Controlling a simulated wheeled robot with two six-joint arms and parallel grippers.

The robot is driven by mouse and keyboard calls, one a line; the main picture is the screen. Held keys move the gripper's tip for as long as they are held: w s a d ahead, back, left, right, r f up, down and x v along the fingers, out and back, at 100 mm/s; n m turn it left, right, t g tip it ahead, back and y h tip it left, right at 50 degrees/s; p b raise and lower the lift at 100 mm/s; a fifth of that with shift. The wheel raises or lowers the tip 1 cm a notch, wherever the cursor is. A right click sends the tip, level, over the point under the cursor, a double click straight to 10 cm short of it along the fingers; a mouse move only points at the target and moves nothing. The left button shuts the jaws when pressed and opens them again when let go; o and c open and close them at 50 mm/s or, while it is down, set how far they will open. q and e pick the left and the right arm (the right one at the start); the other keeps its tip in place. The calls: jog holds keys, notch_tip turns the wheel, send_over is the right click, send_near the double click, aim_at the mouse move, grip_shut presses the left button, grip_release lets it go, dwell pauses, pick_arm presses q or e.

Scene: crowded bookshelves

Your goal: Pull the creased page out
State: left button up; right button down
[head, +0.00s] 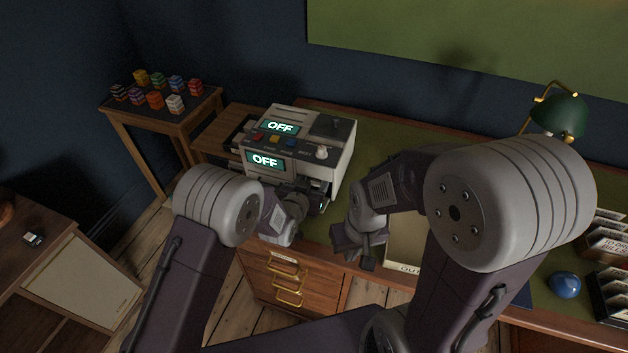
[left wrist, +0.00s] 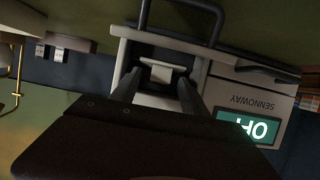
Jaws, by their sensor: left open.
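The grey and white machine (head: 338,152) stands on the desk, with two lit screens reading OFF. In the left wrist view the machine (left wrist: 228,92) appears turned over, with SENNOWAY lettering. A small pale piece (left wrist: 165,70), apparently the creased page, shows in its dark opening. My left gripper (head: 318,200) is at the machine's front right in the head view. In the left wrist view its open fingers (left wrist: 157,86) point at the opening, one on each side of the pale piece; contact cannot be told. My right gripper (head: 364,257) hangs by the desk's front edge, its jaws unclear.
A tray marked OUT (head: 404,267) lies right of my right gripper. A green lamp (head: 560,115), a blue round object (head: 565,285) and card racks (head: 608,295) are farther right. A side table (head: 150,112) with coloured stacks stands left. Drawers (head: 285,285) are below the desk front.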

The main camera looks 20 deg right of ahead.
pick_arm(q)
jog(key=shift+w+d+f, duration=0.1)
jog(key=shift+w+d, duration=0.05)
jog(key=shift+w, duration=0.05)
jog(key=shift+w+d+f, duration=0.1)
jog(key=shift+w+d, duration=0.05)
jog(key=shift+w, duration=0.05)
grip_shut()
jog(key=shift+s+a, duration=0.45)
jog(key=shift+s, duration=0.2)
jog(key=shift+s+a, duration=0.45)
jog(key=shift+s, duration=0.2)
pick_arm(e)
jog(key=shift+f, duration=0.1)
